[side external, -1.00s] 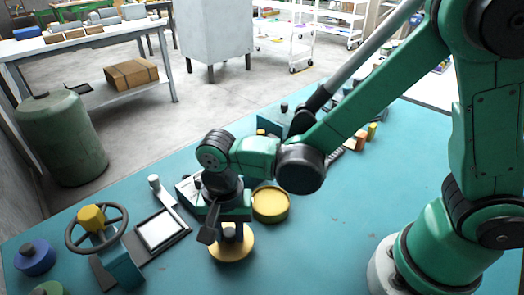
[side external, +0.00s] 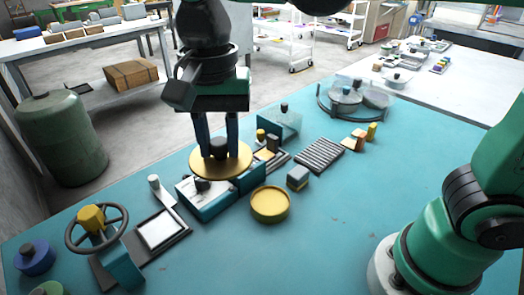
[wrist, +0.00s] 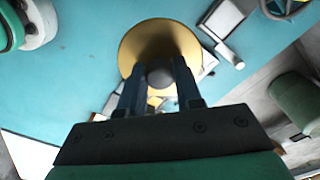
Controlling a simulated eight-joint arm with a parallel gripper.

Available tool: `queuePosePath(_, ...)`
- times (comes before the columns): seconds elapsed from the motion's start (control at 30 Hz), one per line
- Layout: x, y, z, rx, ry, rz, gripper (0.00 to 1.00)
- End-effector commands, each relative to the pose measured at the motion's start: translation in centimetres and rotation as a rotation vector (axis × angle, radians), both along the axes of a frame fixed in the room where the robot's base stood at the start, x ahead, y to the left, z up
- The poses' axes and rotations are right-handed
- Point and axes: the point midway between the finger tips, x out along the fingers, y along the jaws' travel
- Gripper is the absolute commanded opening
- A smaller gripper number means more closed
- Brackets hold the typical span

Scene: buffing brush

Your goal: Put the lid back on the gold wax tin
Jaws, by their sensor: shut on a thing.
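The gold lid (side external: 238,167) is a flat disc with a dark round knob. My gripper (side external: 219,148) is shut on the knob and holds the lid level in the air. The lid also shows in the wrist view (wrist: 140,42), with the knob between the fingers of my gripper (wrist: 160,76). The gold wax tin (side external: 270,206) is a shallow round tin standing open on the teal table. The tin is to the right of and nearer the camera than the lid in the side view. I cannot make the tin out in the wrist view.
A teal box (side external: 207,205) stands left of the tin. A handwheel stand (side external: 97,228) is at the left. A ribbed grey plate (side external: 319,155) lies farther back. The table right of the tin is clear.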

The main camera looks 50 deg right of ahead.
Motion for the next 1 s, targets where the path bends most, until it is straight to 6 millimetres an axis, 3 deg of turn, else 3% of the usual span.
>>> queuePosePath(0.2, 1.5, -4.7, -4.4, 0.001, -0.001, -0.037, 0.0)
queuePosePath(0.47, 1.0, -9.6, -8.9, 0.001, -0.001, -0.06, 0.0)
queuePosePath(1.0, 0.8, -10.4, -13.5, 0.0, -0.004, -0.061, 0.0)
